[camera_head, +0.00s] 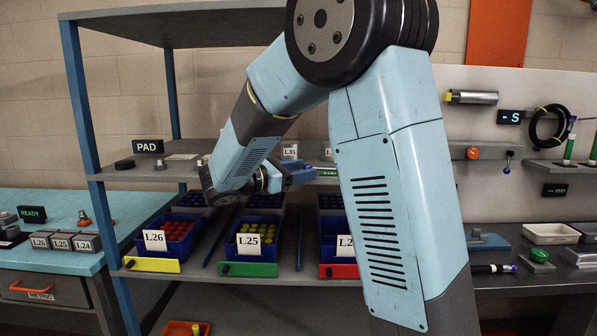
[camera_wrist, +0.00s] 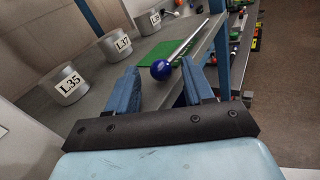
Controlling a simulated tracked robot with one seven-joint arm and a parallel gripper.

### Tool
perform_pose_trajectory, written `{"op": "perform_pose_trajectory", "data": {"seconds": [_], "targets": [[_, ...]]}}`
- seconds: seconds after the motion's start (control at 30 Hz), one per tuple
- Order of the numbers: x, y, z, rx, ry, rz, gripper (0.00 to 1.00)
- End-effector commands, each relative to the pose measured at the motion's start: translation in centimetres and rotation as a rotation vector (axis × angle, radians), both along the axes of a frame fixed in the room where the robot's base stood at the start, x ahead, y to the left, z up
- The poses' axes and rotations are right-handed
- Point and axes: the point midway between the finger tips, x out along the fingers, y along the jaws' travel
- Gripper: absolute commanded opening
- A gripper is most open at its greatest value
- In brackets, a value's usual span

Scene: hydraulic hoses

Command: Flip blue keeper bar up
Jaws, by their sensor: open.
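A pale metal rod with a blue ball knob (camera_wrist: 161,70) shows in the wrist view. It may be the blue keeper bar, though I cannot be sure. The rod (camera_wrist: 187,43) runs away to the upper right along the grey shelf edge, over a green mat. My gripper (camera_wrist: 162,78) is open, with one blue finger on each side of the knob in the picture. Whether the knob lies between the fingers or beyond them is unclear. In the head view my gripper (camera_head: 300,172) is at the middle shelf; the knob cannot be made out there.
Grey cups labelled L35 (camera_wrist: 68,85), L37 (camera_wrist: 117,44) and L39 (camera_wrist: 155,20) stand left of the rod. Below the middle shelf are blue bins of red caps (camera_head: 177,229) and yellow caps (camera_head: 257,233). A shelf post (camera_wrist: 221,60) rises right of the rod.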

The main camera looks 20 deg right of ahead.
Motion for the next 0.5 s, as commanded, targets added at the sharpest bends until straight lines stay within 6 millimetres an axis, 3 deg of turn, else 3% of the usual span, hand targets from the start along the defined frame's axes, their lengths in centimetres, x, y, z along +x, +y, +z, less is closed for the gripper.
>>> {"op": "perform_pose_trajectory", "data": {"seconds": [0.3, 0.5], "targets": [[0.04, -0.18, -0.02, 0.0, 0.0, 0.0, 0.51], [0.05, -0.15, -0.02, 0.001, 0.0, 0.0, 0.32]]}}
